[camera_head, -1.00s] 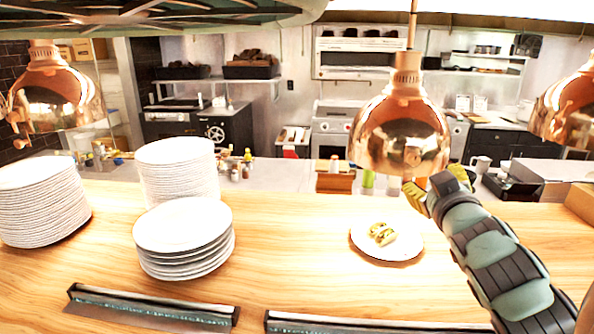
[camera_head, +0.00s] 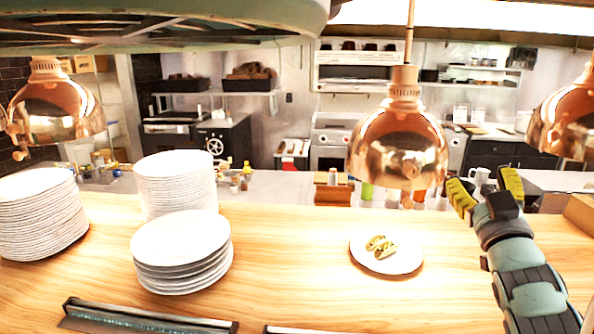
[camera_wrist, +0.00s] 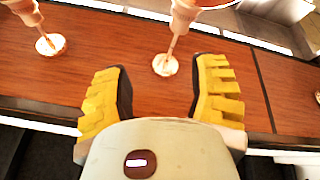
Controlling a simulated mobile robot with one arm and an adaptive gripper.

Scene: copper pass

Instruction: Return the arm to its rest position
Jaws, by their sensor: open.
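My gripper (camera_head: 487,196) is at the right of the head view, raised above the far edge of the wooden counter. Its two yellow-padded fingers are spread apart with nothing between them. The wrist view also shows the open gripper (camera_wrist: 163,98), with a reddish wooden surface (camera_wrist: 60,85) beyond the fingers. My arm comes in from the lower right corner of the head view.
A copper heat lamp (camera_head: 400,145) hangs just left of my gripper; another lamp (camera_head: 565,125) hangs to its right. A plate (camera_head: 362,262) with food (camera_head: 381,246) lies on the counter (camera_head: 300,265). Plate stacks (camera_head: 180,240) stand at the left.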

